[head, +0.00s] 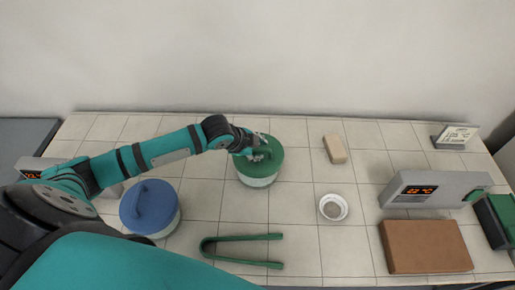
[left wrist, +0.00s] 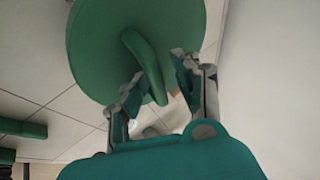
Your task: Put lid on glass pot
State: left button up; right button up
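A round green lid (head: 264,162) sits on top of a pale, glass-like pot (head: 258,181) near the middle of the table. In the left wrist view the lid (left wrist: 100,55) shows from above with its bar handle (left wrist: 145,65). My left gripper (head: 262,152) is at the lid's handle. In the left wrist view its fingers (left wrist: 158,80) are apart, with the end of the handle between them. A gap shows on the right finger's side, so it looks open. The pot's rim is hidden under the lid. My right gripper is not in view.
A blue-lidded pot (head: 150,207) stands to the left, below my left arm. Green tongs (head: 242,238) lie in front. A small white dish (head: 333,207), a tan block (head: 335,149), a brown box (head: 425,246) and a device reading 22 °C (head: 435,189) are to the right.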

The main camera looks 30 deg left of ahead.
pick_arm(q)
jog(key=shift+s+a+r, duration=0.1)
jog(key=shift+s+r, duration=0.05)
jog(key=shift+s, duration=0.05)
jog(key=v, duration=1.1)
jog(key=shift+r, duration=0.25)
